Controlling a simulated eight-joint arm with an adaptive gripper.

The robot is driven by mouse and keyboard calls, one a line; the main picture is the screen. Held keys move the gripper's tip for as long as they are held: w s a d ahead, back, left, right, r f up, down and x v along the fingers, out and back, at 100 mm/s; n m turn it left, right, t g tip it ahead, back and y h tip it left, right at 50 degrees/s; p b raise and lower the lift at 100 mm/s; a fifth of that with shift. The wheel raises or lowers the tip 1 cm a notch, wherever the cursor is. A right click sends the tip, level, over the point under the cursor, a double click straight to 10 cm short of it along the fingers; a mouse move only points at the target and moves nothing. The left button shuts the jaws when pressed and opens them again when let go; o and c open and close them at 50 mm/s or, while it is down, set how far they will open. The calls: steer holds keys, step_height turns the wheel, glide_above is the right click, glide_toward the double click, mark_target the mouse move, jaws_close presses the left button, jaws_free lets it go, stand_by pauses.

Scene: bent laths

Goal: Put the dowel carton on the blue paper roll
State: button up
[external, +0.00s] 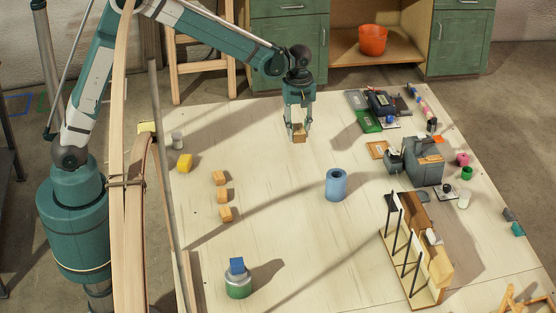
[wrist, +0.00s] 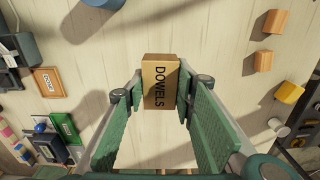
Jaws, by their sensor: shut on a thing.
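The dowel carton (wrist: 160,84) is a small brown box with "DOWELS" printed on it. My gripper (wrist: 158,92) is shut on it, with a green finger on each side. In the external view my gripper (external: 299,128) points down over the back middle of the table and the carton (external: 299,138) shows between its fingertips. It appears to be held above the tabletop. The blue paper roll (external: 336,184) stands upright on the table, in front and to the right of my gripper, with its hollow end up. In the wrist view part of the roll (wrist: 103,3) shows at the top edge.
Several orange-brown blocks (external: 222,196) and a yellow block (external: 184,162) lie to the left. A grey machine (external: 425,172) and a wooden rack (external: 412,262) stand to the right. A green-and-white can (external: 238,285) with a blue block on top is at front. Table around the roll is clear.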

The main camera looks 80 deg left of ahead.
step_height(320, 180, up, 3)
steer(key=p, duration=0.1)
glide_above(337, 174)
steer(key=shift+f+p, duration=0.35)
steer(key=shift+f, duration=2.8)
steer(key=shift+f, duration=1.85)
steer(key=shift+f, duration=0.15)
steer(key=o, duration=0.9)
